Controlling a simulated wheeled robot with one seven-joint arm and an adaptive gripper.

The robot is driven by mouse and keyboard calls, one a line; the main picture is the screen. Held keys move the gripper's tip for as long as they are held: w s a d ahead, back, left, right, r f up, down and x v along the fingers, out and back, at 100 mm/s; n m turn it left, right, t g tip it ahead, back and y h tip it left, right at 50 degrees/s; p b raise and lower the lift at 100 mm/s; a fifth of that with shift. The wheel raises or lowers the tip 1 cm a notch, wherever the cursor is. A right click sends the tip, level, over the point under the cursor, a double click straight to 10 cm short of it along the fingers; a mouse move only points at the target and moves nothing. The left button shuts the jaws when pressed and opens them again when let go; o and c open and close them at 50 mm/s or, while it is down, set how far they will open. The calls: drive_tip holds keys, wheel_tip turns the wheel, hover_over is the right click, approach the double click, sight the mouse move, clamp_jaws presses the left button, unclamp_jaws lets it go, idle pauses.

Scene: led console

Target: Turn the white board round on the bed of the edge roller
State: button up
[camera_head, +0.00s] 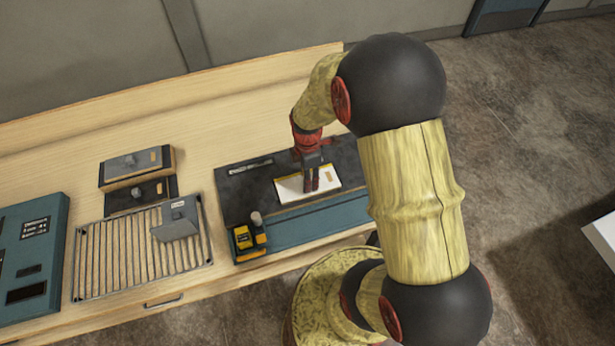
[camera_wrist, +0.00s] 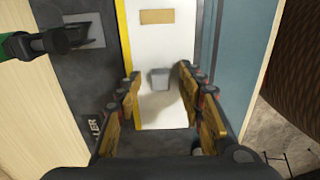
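The white board (camera_head: 290,189) lies flat on the dark bed (camera_head: 236,205) of the edge roller. In the wrist view the board (camera_wrist: 165,45) has a tan label, a small grey block on its face and a yellow strip along its left edge. My gripper (camera_head: 311,182) points down over the board. In the wrist view the fingers of my gripper (camera_wrist: 158,76) are spread, one on each side of the grey block (camera_wrist: 159,78), with gaps between. The fingers hide part of the board in the head view.
A yellow-and-black device (camera_head: 244,238) and a small grey cylinder stand at the bed's front left. A slatted rack (camera_head: 125,262) with a grey plate (camera_head: 176,222) lies further left, with dark boxes (camera_head: 135,165) behind it. A blue console (camera_head: 30,255) stands at the far left.

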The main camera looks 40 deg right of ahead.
wheel_tip(320, 180, up, 12)
idle(0.7)
drive_tip(key=shift+w, duration=0.1)
